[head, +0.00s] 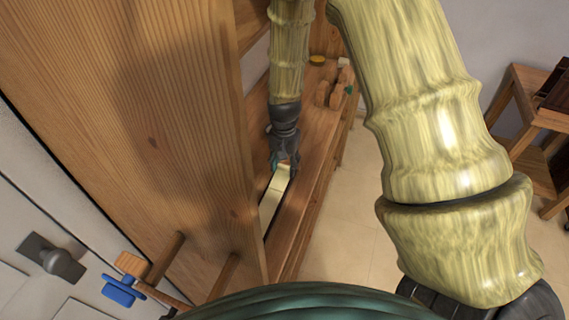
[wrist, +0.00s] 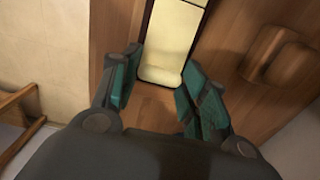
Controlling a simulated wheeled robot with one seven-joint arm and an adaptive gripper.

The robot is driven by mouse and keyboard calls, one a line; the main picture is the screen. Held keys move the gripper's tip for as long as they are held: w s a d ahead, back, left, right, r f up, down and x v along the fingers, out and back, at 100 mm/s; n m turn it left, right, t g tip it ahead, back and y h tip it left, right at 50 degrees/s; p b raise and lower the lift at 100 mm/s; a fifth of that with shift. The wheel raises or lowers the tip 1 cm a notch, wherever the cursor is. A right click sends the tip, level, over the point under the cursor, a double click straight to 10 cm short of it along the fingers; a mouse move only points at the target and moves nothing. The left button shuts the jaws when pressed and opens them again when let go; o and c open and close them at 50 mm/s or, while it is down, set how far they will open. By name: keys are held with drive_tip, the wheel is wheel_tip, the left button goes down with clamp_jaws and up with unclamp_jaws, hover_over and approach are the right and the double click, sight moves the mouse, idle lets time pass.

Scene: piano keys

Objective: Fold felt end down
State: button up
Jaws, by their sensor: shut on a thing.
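A long pale cream strip (head: 269,207) with a thin line across it lies along the wooden bench; I cannot tell whether it is the felt or a key. Its rounded near end (wrist: 163,66) shows in the wrist view. My gripper (head: 283,163) is at the strip's far end in the head view. No folded felt can be made out.
A tall wooden panel (head: 150,130) stands left of the strip. A blue-handled clamp (head: 122,289) is at lower left. Open floor (head: 345,235) lies to the right.

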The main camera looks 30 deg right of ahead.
sight(283, 175)
drive_tip(key=shift+s+a+r+p, duration=0.2)
drive_tip(key=shift+r+p, duration=0.05)
drive_tip(key=shift+r, duration=0.15)
drive_tip(key=shift+s+a+r+p, duration=0.15)
drive_tip(key=shift+r+p, duration=0.05)
drive_tip(key=shift+r, duration=0.2)
drive_tip(key=shift+s+a+r, duration=0.15)
drive_tip(key=shift+s+a, duration=0.05)
drive_tip(key=shift+s, duration=0.1)
drive_tip(key=o, duration=1.1)
drive_tip(key=shift+a, duration=0.1)
drive_tip(key=shift+c, duration=0.2)
drive_tip(key=o, duration=0.4)
drive_tip(key=shift+a, duration=0.1)
drive_tip(key=shift+d+r, duration=0.1)
drive_tip(key=shift+d, duration=0.1)
wheel_tip(283, 175, up, 12)
